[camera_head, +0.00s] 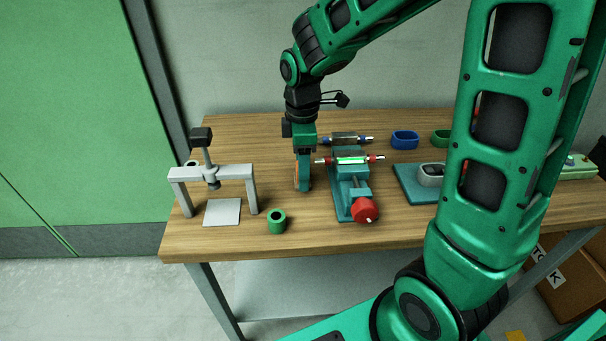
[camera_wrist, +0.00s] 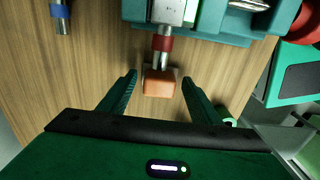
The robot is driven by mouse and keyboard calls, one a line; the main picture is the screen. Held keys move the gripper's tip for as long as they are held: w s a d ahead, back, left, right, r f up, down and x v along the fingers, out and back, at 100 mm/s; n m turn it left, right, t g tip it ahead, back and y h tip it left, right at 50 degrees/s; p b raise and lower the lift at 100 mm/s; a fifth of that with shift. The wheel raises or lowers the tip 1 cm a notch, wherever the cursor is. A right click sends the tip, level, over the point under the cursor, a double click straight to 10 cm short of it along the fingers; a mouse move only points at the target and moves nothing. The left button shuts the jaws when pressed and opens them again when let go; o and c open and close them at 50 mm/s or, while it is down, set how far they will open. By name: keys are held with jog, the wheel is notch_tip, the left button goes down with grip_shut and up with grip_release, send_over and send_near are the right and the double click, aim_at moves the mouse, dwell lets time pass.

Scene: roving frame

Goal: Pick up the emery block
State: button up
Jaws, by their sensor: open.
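The emery block looks to be the small orange-brown block (camera_wrist: 160,83) on the wooden table in the wrist view. In the head view only a sliver of orange (camera_head: 296,172) shows at my gripper, mostly hidden by it. My gripper (camera_head: 304,186) points down to the left of the teal vise. In the wrist view my gripper (camera_wrist: 159,78) is open, one finger on each side of the block, with gaps on both sides. It holds nothing.
The teal vise (camera_head: 347,190) with a red knob holds a rod whose red-banded end (camera_wrist: 161,46) lies close to the block. A grey press (camera_head: 211,172) and a green ring (camera_head: 277,221) stand left. A blue ring (camera_head: 405,140) sits behind right.

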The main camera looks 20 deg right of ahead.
jog(key=c, duration=1.2)
jog(key=shift+r, duration=0.1)
notch_tip(320, 180, up, 10)
jog(key=shift+f, duration=0.1)
jog(key=shift+o, duration=0.9)
